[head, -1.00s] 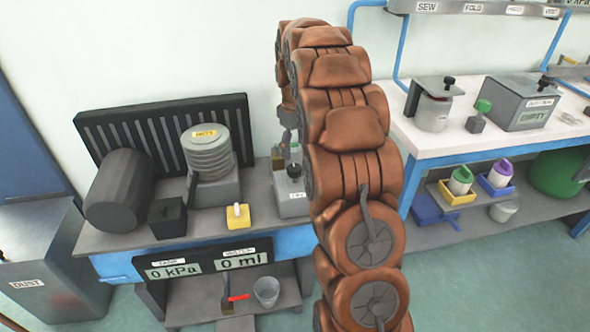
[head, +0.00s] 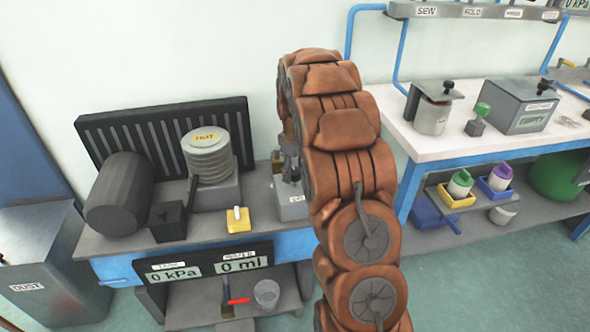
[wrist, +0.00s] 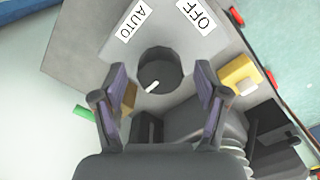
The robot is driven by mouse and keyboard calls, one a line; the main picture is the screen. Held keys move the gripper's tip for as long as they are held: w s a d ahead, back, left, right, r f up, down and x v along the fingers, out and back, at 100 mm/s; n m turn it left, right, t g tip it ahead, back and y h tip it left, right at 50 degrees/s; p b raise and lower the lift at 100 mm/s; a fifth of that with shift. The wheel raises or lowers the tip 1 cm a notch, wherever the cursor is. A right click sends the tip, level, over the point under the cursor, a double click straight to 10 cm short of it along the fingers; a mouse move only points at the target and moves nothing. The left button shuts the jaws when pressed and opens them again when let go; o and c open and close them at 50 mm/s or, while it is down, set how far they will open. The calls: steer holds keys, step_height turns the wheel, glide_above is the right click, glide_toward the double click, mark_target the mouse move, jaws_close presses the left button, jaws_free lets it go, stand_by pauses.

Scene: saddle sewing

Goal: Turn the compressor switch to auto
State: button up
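The compressor switch is a dark round knob (wrist: 161,66) with a white pointer mark on its lower side, on a grey box (wrist: 85,45). An AUTO label (wrist: 130,20) and an OFF label (wrist: 197,15) lie above the knob in the wrist view; the pointer is turned away from both. My gripper (wrist: 161,76) is open, with its fingertips to either side of the knob in the picture. I cannot tell whether they are level with it or touching. In the head view the grey switch box (head: 291,204) shows beside my arm, which hides the knob.
A black compressor tank (head: 118,193), a ribbed grey cylinder (head: 207,160), a black box (head: 166,221) and a yellow switch (head: 238,220) stand left of the switch box. The gauge panel (head: 205,267) reads 0 kPa and 0 ml. A white bench (head: 420,147) is at right.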

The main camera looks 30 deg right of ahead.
steer(key=c, duration=1.1)
steer(key=shift+c, duration=0.2)
steer(key=shift+m, duration=0.3)
steer(key=m, duration=0.3)
steer(key=shift+m, duration=0.3)
steer(key=m, duration=0.4)
steer(key=shift+m, duration=0.3)
steer(key=m, duration=0.4)
steer(key=shift+m, duration=2.5)
